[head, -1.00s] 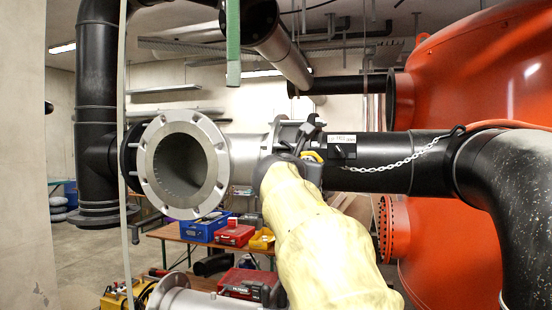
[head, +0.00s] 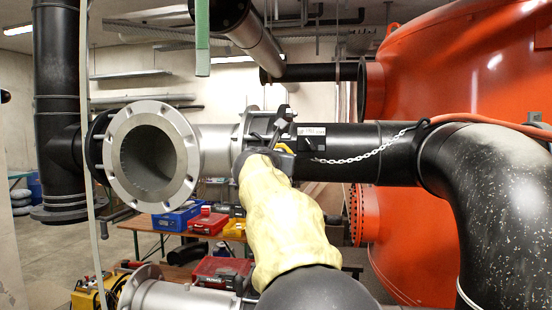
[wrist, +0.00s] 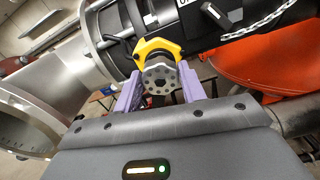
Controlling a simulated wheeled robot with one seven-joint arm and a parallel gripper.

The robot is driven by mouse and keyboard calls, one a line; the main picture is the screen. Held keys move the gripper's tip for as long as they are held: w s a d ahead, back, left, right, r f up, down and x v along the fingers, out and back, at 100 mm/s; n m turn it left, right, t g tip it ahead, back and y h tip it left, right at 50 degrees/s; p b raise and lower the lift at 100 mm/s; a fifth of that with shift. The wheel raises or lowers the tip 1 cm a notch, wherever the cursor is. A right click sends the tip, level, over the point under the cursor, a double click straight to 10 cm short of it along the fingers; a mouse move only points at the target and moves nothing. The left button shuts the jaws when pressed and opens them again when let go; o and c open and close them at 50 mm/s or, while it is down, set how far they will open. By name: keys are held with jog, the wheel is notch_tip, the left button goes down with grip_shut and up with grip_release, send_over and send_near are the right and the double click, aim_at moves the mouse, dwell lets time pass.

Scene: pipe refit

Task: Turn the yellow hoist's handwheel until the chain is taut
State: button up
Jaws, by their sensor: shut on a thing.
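The yellow hoist (wrist: 153,47) sits against the pipe joint at the top middle of the wrist view. A small part of the hoist (head: 287,151) shows in the head view. Its grey round handwheel (wrist: 161,79), with holes in it, faces the wrist camera. My gripper (wrist: 161,92) has its two purple fingers on either side of the handwheel and is shut on it. In the head view, my gripper (head: 262,157) is mostly hidden by its own wrist. The chain (head: 362,157) runs right from the hoist to a strap on the black pipe and hangs in a sagging curve.
A grey open-ended flanged pipe (head: 151,157) stands left of the hoist. The large black elbow (head: 490,190) and the orange tank (head: 470,75) fill the right. A green hanging strip (head: 202,40) is above. A red toolbox (head: 220,270) lies below.

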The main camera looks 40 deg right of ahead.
jog(key=shift+m, duration=0.4)
jog(key=m+b, duration=0.5)
jog(key=m, duration=0.7)
jog(key=shift+f+b, duration=0.1)
jog(key=shift+b, duration=0.3)
jog(key=o, duration=1)
jog(key=shift+c, duration=0.2)
jog(key=shift+s, duration=0.1)
